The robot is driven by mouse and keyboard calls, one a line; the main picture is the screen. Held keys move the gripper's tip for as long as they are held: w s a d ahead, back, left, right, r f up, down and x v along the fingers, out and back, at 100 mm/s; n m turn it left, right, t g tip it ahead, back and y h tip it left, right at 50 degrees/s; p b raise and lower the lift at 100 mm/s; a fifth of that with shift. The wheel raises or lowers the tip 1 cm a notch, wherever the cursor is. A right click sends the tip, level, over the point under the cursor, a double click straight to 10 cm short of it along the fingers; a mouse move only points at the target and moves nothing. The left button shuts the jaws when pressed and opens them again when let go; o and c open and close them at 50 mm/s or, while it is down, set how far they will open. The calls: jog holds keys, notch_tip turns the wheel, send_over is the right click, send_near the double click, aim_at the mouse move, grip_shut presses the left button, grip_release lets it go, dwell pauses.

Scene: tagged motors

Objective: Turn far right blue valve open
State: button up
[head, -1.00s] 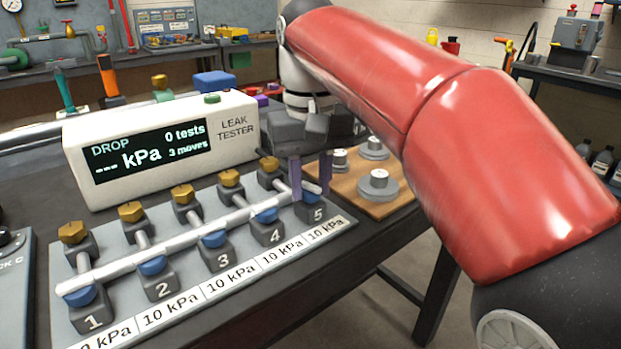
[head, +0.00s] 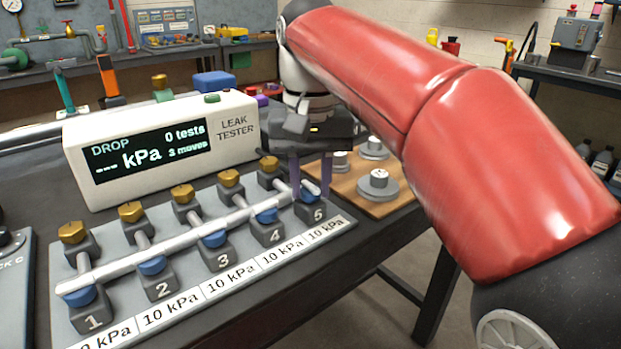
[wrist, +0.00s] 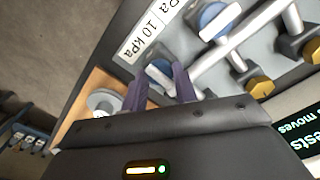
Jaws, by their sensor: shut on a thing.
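The far right blue valve (head: 305,195), on the block marked 5, has a blue round body and a white bar on top. My gripper (head: 311,186) points down over it, with one purple finger on each side. In the wrist view the blue valve (wrist: 157,67) shows between the two fingertips (wrist: 160,78), partly hidden by them. My gripper is shut on it. The other blue valves stand in a row to the left, such as valve 4 (head: 266,215) and valve 1 (head: 81,297).
The leak tester (head: 160,148) behind the row reads "0 tests" and "3 moves". Brass hex caps (head: 230,178) stand behind the valves. A wooden board (head: 385,203) with grey metal pieces lies right of my gripper. My red arm crosses the right side.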

aim_at(311, 190)
jog(key=o, duration=1)
jog(key=shift+c, duration=0.2)
jog(key=shift+r, duration=0.1)
jog(key=shift+r, duration=3.8)
